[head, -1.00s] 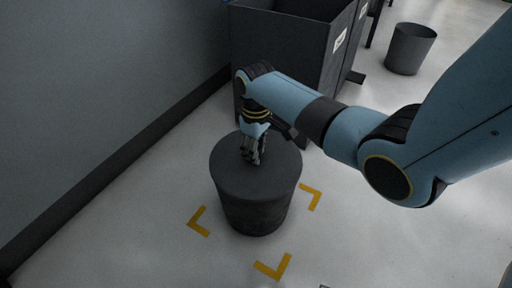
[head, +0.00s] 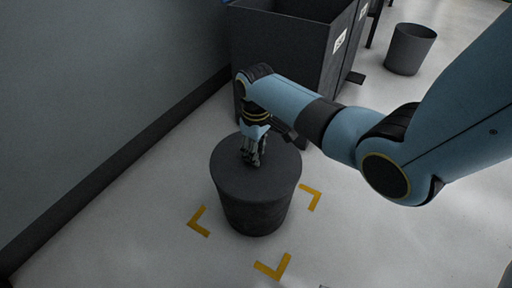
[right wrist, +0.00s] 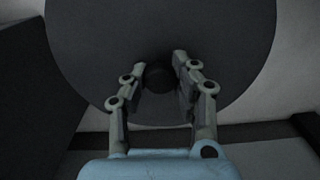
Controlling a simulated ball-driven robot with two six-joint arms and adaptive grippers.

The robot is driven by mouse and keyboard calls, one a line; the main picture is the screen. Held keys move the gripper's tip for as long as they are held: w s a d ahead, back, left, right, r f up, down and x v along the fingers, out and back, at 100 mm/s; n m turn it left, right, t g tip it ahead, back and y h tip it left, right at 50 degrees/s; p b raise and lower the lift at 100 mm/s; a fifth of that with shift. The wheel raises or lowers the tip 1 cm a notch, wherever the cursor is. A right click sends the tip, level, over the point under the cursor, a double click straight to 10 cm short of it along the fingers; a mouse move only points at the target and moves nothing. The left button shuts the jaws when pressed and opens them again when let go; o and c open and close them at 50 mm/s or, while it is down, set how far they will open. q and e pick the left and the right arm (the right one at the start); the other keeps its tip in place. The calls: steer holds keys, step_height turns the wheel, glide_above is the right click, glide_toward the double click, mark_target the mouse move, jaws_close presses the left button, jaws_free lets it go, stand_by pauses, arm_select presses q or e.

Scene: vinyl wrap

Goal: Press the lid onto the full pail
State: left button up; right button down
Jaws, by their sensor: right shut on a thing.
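The dark grey pail (head: 255,214) stands upright on the floor inside yellow corner marks. The dark round lid (head: 250,183) lies flat over its top and covers the opening, so what is inside is hidden. I cannot tell whether the lid is pressed fully down. My right gripper (head: 251,160) points down at the middle of the lid. In the right wrist view its fingers are shut on the dark round knob (right wrist: 158,76) at the centre of the lid (right wrist: 215,40). My left gripper does not show.
A large dark bin (head: 283,50) with a white label stands just behind the pail. A smaller grey bin (head: 410,48) stands at the back right. The wall (head: 100,90) is on the left. The floor in front and to the right is clear.

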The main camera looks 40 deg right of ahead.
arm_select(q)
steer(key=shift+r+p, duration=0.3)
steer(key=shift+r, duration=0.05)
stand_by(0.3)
arm_select(e)
steer(key=c, duration=1)
jaws_free()
steer(key=shift+o, duration=0.4)
steer(key=o, duration=0.4)
steer(key=shift+o, duration=0.2)
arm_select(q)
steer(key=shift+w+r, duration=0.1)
arm_select(e)
steer(key=shift+r, duration=0.1)
steer(key=shift+r+p, duration=3.45)
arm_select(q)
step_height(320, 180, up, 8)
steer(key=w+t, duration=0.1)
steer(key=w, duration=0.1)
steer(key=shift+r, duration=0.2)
